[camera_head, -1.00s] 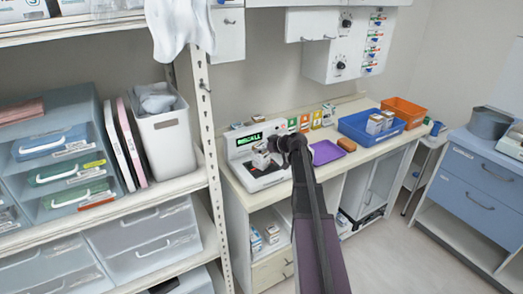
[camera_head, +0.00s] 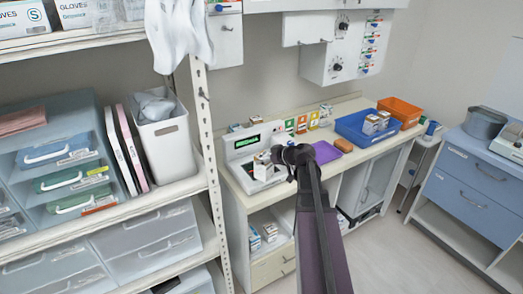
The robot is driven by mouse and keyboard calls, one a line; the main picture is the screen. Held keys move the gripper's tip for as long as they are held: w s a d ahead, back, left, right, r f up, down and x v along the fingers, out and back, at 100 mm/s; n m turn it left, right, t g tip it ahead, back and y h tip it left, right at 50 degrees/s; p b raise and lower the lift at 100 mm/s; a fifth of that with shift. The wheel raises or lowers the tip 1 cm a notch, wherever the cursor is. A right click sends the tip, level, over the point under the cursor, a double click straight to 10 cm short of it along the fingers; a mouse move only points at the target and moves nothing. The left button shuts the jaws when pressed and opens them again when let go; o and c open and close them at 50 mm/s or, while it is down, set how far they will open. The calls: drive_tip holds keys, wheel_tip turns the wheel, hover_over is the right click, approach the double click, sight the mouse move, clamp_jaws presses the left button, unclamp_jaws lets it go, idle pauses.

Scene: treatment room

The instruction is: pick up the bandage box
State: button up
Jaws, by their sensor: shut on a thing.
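My gripper (camera_head: 274,156) is at the end of my dark arm, over the counter (camera_head: 349,155) in front of a white device with a green-lit display (camera_head: 246,142). It is shut on a small pale box (camera_head: 262,167), which I take to be the bandage box. The box is at or just above the device's front part; I cannot tell whether it touches it. The fingers are small and partly hidden by the wrist and the box.
A purple tray (camera_head: 326,153), a blue bin (camera_head: 352,134) with small boxes and an orange bin (camera_head: 401,110) stand to the right on the counter. Several small coloured boxes (camera_head: 302,124) stand behind. A metal shelf post (camera_head: 203,120) rises close on the left.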

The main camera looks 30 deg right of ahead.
sight(267, 165)
drive_tip(key=shift+s+a+r, duration=0.1)
drive_tip(key=shift+s+a, duration=0.15)
drive_tip(key=shift+s, duration=0.5)
drive_tip(key=shift+s+a+r, duration=0.1)
drive_tip(key=shift+s+a, duration=0.1)
drive_tip(key=shift+s, duration=0.55)
drive_tip(key=shift+s+a, duration=0.25)
drive_tip(key=shift+s, duration=0.5)
drive_tip(key=shift+s, duration=0.15)
